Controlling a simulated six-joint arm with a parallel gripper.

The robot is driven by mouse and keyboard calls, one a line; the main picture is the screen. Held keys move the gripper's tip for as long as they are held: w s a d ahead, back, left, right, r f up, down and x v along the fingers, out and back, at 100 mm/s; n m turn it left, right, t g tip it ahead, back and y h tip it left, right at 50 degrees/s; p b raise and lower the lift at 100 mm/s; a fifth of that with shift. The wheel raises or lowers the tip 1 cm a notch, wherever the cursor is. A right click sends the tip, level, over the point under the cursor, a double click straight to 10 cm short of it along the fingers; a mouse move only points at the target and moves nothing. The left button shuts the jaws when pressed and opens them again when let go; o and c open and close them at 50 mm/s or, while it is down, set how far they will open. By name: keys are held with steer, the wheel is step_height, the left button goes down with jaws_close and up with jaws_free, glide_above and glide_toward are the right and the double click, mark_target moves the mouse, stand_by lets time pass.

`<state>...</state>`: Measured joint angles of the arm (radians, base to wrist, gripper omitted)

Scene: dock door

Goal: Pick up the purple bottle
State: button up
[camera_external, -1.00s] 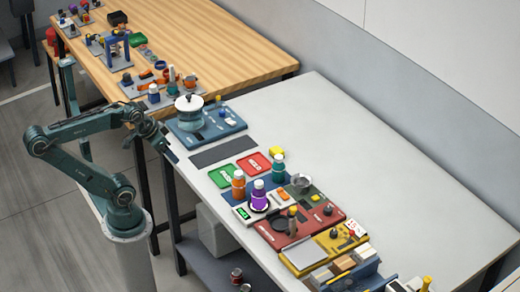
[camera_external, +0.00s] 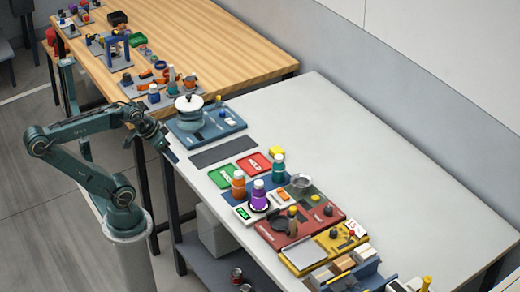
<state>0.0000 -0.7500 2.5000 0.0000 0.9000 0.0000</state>
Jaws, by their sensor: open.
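The purple bottle (camera_external: 259,197) has a white cap and stands upright on a small white device with a green display (camera_external: 243,213), on the white table. An orange bottle (camera_external: 238,185) stands just to its left and a teal bottle (camera_external: 278,169) to its upper right. My gripper (camera_external: 170,156) is at the table's left edge, well to the left of the purple bottle and apart from it. It points down and to the right and is open, with nothing seen between its fingers.
A dark mat (camera_external: 223,151) and green (camera_external: 222,176) and red (camera_external: 254,162) trays lie between my gripper and the bottles. A blue board with a white-lidded pot (camera_external: 189,104) is behind. A red board (camera_external: 296,227) lies in front. The table's right side (camera_external: 400,190) is clear.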

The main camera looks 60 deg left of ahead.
steer(key=shift+o, duration=0.2)
steer(key=shift+w+r, duration=0.1)
steer(key=m+g, duration=0.6)
steer(key=m, duration=1.3)
glide_above(259, 183)
steer(key=f, duration=0.6)
steer(key=shift+s+a+f, duration=0.15)
steer(key=shift+s+f, duration=0.1)
steer(key=shift+f, duration=0.05)
steer(key=shift+w+d+f+m, duration=0.15)
steer(key=shift+d+f+m, duration=0.05)
steer(key=shift+m, duration=0.2)
step_height(259, 183, down, 9)
steer(key=shift+r, duration=0.2)
